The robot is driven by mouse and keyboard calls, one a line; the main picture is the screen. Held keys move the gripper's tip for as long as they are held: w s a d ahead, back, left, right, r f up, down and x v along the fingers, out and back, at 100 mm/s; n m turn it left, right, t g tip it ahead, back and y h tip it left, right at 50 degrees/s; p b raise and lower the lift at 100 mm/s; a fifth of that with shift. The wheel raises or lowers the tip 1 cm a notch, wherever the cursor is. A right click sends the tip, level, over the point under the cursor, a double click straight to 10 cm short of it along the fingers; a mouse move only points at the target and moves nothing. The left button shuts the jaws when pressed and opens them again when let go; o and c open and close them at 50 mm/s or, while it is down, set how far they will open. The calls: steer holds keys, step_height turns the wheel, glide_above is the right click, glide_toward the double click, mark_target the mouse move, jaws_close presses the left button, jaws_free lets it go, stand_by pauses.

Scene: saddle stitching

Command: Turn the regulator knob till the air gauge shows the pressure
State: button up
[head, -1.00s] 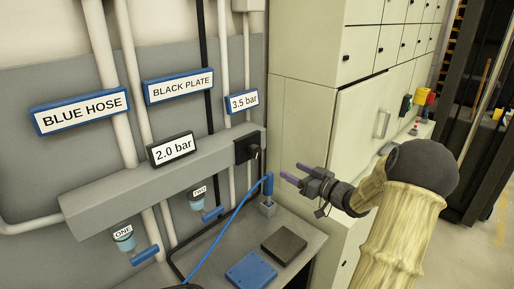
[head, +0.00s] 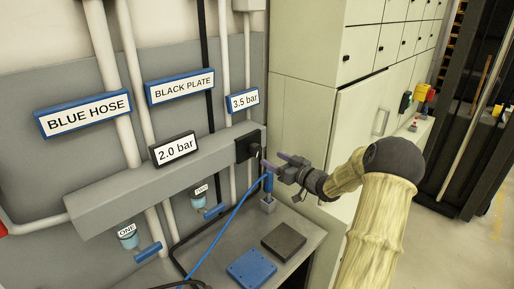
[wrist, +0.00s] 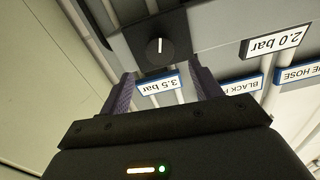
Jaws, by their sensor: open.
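The regulator knob (head: 254,151) is a small dark round knob on a black square plate at the right end of the grey wall duct. In the wrist view the knob (wrist: 159,47) shows a white pointer line. A black-framed readout (head: 174,149) on the duct shows "2.0 bar". A blue-framed sign (head: 243,101) above reads "3.5 bar". My gripper (head: 270,159) is open, just right of the knob, its purple fingers pointing at it. In the wrist view the knob is ahead of the gap between the fingers, apart from both, with nothing held.
A blue hose (head: 228,222) runs to an upright fitting (head: 268,187) just below my gripper. A blue plate (head: 251,268) and a black plate (head: 284,241) lie on the grey bench. Cabinets (head: 305,110) stand right.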

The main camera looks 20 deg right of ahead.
mark_target(259, 151)
steer(key=p+x, duration=0.3)
steer(key=x, duration=0.6)
steer(key=c, duration=1)
steer(key=shift+m, duration=0.4)
steer(key=m+p, duration=0.2)
steer(key=m, duration=0.2)
steer(key=shift+d, duration=0.1)
steer(key=m+p, duration=0.2)
steer(key=m, duration=0.3)
steer(key=shift+f+m, duration=0.15)
steer(key=shift+m, duration=0.25)
